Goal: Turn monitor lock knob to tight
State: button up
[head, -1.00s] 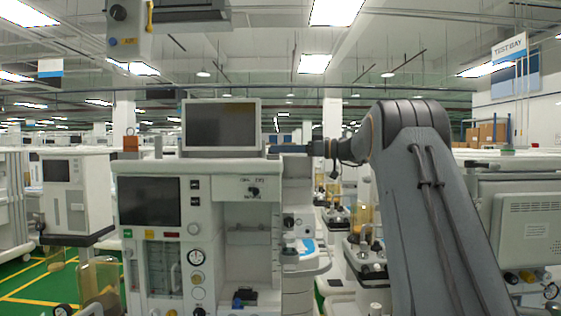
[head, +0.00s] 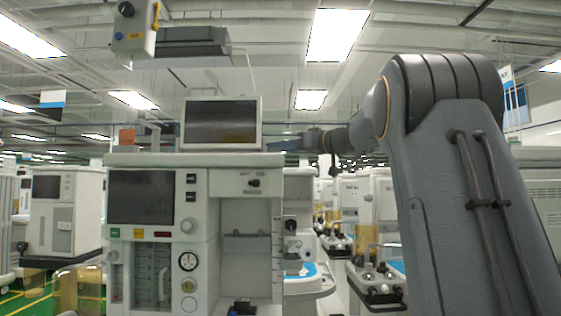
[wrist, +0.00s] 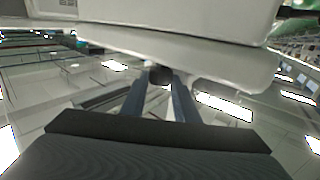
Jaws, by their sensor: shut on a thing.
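The monitor (head: 222,123), a dark screen in a pale frame, stands on top of the anaesthesia cart (head: 150,160). In the wrist view its pale casing (wrist: 190,45) fills the top. A small dark round knob (wrist: 160,74) shows below the casing, between the fingertips. My gripper (wrist: 160,88) is shut on this knob, one finger on each side. In the head view my gripper (head: 284,145) reaches in from the right at the monitor's lower right corner. The knob is hidden there, and its turn angle and any markings cannot be read.
A grey overhead box (head: 133,28) hangs at the upper left. An orange block (head: 127,138) sits on the cart top, left of the monitor. More carts stand behind on both sides. A yellow-tinted canister (head: 80,290) is at the lower left.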

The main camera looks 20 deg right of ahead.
jog(key=shift+s+a+m+t+h+b, duration=0.1)
jog(key=shift+m+t+h+b, duration=0.3)
jog(key=shift+b, duration=0.75)
jog(key=o, duration=1.1)
jog(key=shift+c, duration=0.2)
jog(key=n+g+y+p, duration=0.1)
jog(key=y+p, duration=0.1)
jog(key=p, duration=0.3)
jog(key=shift+r+p, duration=0.2)
jog(key=shift+p, duration=0.2)
jog(key=n+p, duration=0.1)
jog(key=p, duration=0.1)
jog(key=g+y+p, duration=0.1)
jog(key=p, duration=0.1)
jog(key=shift+w+d+n+g, duration=0.2)
jog(key=shift+d+n+g, duration=0.1)
jog(key=shift+n, duration=0.1)
jog(key=n+g+y+p, duration=0.1)
jog(key=p, duration=0.3)
jog(key=n+g+y+p, duration=0.1)
jog(key=p, duration=0.4)
jog(key=n+g+y+p, duration=0.1)
jog(key=g+p, duration=0.1)
jog(key=p, duration=0.2)
jog(key=shift+w+d+y+p, duration=0.25)
jog(key=shift+w+y+p, duration=0.05)
jog(key=shift+y, duration=0.1)
